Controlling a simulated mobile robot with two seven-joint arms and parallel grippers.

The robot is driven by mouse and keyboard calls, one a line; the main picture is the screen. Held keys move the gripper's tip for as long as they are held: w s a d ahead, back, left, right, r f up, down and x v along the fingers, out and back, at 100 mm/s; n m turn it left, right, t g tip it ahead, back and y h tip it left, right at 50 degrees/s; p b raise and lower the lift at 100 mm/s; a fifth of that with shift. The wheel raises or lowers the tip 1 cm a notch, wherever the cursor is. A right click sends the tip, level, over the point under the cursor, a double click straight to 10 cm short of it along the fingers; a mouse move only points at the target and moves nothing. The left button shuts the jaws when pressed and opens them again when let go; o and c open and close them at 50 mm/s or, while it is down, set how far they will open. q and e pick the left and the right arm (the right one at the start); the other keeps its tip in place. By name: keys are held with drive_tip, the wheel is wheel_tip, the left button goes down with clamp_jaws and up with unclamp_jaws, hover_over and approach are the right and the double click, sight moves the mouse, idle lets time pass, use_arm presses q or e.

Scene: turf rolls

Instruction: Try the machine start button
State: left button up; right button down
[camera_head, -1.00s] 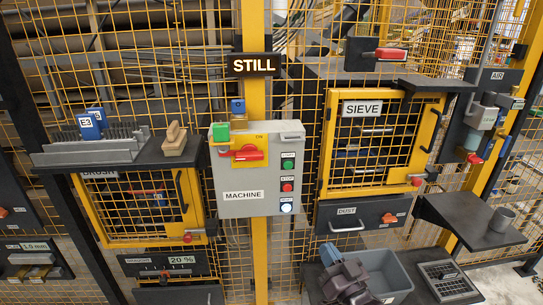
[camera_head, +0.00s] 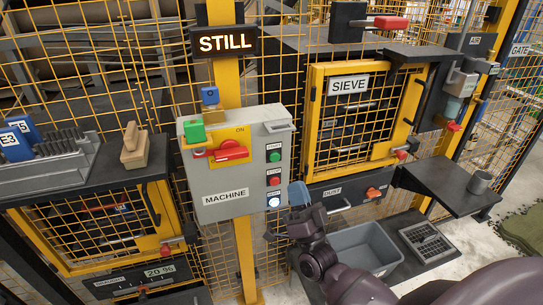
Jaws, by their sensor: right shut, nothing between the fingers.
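The grey machine box (camera_head: 225,188), labelled MACHINE, hangs on the yellow post in the head view. Down its right side are a green button (camera_head: 274,157), a red button (camera_head: 275,181) and a lit white button (camera_head: 274,201); their small labels are hard to read. A red rotary handle (camera_head: 231,150) sits on a yellow plate marked ON, with a green padlock (camera_head: 194,132) at its left. The sign above (camera_head: 227,42) reads STILL. My right gripper (camera_head: 298,194), with bluish fingers, is shut and empty, just right of the white button. My left gripper is out of view.
Right of the box is the SIEVE door (camera_head: 360,125) in a yellow frame, above a DUST drawer (camera_head: 343,194). A grey bin (camera_head: 365,248) stands below. Yellow mesh surrounds the box.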

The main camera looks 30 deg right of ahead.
sight(275, 157)
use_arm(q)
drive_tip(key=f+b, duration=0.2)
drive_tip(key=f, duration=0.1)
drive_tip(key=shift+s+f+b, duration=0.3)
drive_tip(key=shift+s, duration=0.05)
use_arm(e)
drive_tip(key=w, duration=0.3)
drive_tip(key=w+d, duration=0.1)
drive_tip(key=w, duration=0.2)
drive_tip(key=w+d, duration=0.1)
drive_tip(key=w, duration=0.2)
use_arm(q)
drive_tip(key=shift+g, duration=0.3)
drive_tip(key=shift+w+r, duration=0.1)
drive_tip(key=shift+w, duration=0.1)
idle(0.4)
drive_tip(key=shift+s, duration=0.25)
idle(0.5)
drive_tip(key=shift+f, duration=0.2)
use_arm(e)
drive_tip(key=shift+w, duration=0.1)
